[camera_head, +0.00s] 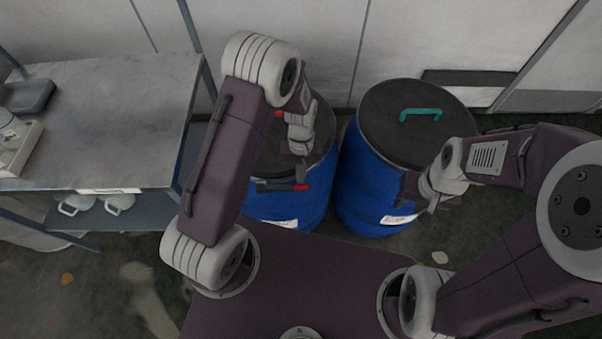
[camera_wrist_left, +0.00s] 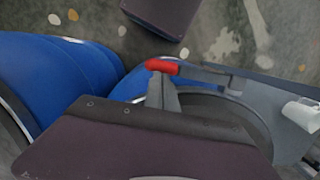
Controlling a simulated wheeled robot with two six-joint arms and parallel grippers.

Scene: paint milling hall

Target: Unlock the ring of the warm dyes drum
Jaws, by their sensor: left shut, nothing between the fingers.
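The left blue drum (camera_head: 288,208) has a dark lid, mostly hidden behind my left arm, and a bit of red (camera_head: 278,114) shows on top. A ring lever (camera_head: 272,187) with a red tip (camera_head: 301,187) lies at its front rim. The lever's red end also shows in the left wrist view (camera_wrist_left: 162,67). My left gripper (camera_head: 301,178) is shut and empty, its fingertips (camera_wrist_left: 162,88) right by the red tip; I cannot tell whether they touch. The drum's label is too small to read. My right gripper (camera_head: 432,198) is beside the right drum; its fingers are unclear.
A second blue drum (camera_head: 365,190) with a dark lid and teal handle (camera_head: 421,114) stands close on the right. A grey metal table (camera_head: 110,110) with items on it is at the left, with white cups (camera_head: 118,203) below. A wall is behind the drums.

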